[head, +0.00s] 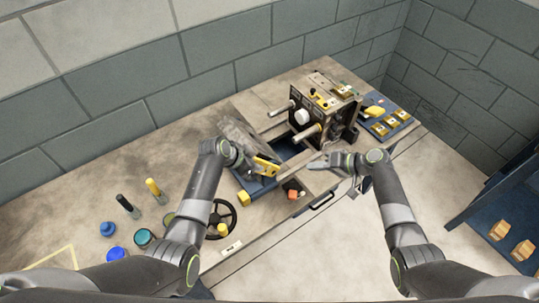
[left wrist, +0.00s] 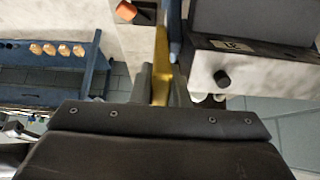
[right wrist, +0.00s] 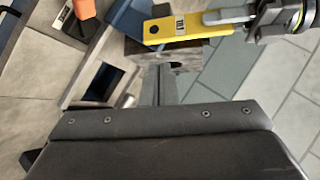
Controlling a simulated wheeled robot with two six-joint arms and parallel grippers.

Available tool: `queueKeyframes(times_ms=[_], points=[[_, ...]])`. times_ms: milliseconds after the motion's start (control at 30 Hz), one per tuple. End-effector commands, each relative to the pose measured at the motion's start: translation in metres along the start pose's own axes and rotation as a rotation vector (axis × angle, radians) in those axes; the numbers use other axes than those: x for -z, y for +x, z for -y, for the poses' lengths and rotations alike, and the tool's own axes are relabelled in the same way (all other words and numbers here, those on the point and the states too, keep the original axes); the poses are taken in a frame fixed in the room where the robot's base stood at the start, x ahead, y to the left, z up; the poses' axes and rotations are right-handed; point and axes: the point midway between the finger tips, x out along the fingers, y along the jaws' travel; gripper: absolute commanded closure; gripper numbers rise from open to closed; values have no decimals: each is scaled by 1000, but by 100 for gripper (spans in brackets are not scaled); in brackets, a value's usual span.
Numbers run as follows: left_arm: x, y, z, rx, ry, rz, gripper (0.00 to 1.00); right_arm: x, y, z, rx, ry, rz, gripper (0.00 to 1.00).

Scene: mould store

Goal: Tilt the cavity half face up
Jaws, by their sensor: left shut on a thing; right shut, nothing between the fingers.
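A mould half with two long pins (head: 318,110) stands upright at the back of the bench. A grey, blurred-looking block (head: 238,132), which may be the cavity half, leans at a slant to its left, partly behind my left arm. My left gripper (head: 256,163) is shut on a yellow bar (head: 268,166) in front of that block. The bar's holed, labelled end shows in the right wrist view (right wrist: 170,27), and it runs between the left fingers in the left wrist view (left wrist: 160,75). My right gripper (head: 320,163) is shut and empty, a little right of the bar.
A blue tray (head: 262,187) lies below the bar. A black handwheel (head: 232,218), an orange block (head: 292,189) and yellow pieces lie near the front edge. Coloured discs and two upright tools stand at left. A blue tray (head: 372,128) with yellow parts lies right of the mould.

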Motion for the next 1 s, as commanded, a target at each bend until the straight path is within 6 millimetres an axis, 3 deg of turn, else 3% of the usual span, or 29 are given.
queueKeyframes(times_ms=[33,100,233,367,933,1000], points=[[0,0,0,1,0,1,100,15,-5,23,54,-37,3,100],[0,0,0,1,0,1,100,28,-10,47,114,-74,11,100],[0,0,0,1,0,1,100,39,-16,73,179,-115,22,100],[0,0,0,1,0,1,100,42,-10,82,198,-126,24,100],[-1,0,0,0,0,1,100,38,81,99,195,-122,25,100],[-1,0,0,0,0,1,100,28,90,99,194,-121,26,100]])
